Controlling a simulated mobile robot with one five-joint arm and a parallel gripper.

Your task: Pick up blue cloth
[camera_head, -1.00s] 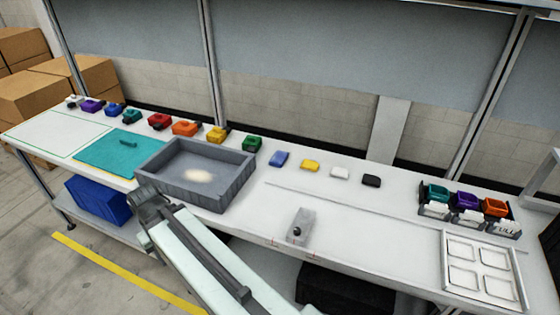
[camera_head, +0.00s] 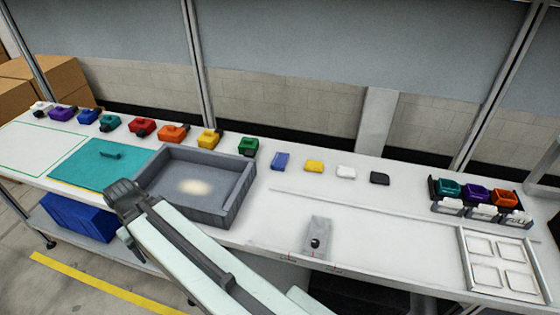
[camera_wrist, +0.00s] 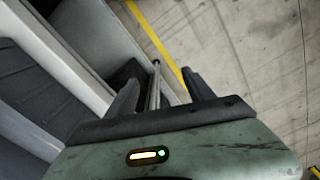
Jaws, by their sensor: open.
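A small folded blue cloth (camera_head: 280,161) lies flat on the white bench, right of the grey bin and left of a yellow piece. My gripper (camera_wrist: 160,90) shows in the wrist view with its two dark fingers spread apart and nothing held between them. It points down past the bench edge toward the floor, away from the cloth. The cloth does not show in the wrist view.
A grey bin (camera_head: 238,196) stands left of the cloth. Yellow (camera_head: 314,166), white (camera_head: 346,172) and black (camera_head: 379,178) pieces lie to its right. A green container (camera_head: 248,147) stands behind left. A grey block with a black knob (camera_head: 318,238) stands in front. A white tray (camera_head: 467,268) is far right.

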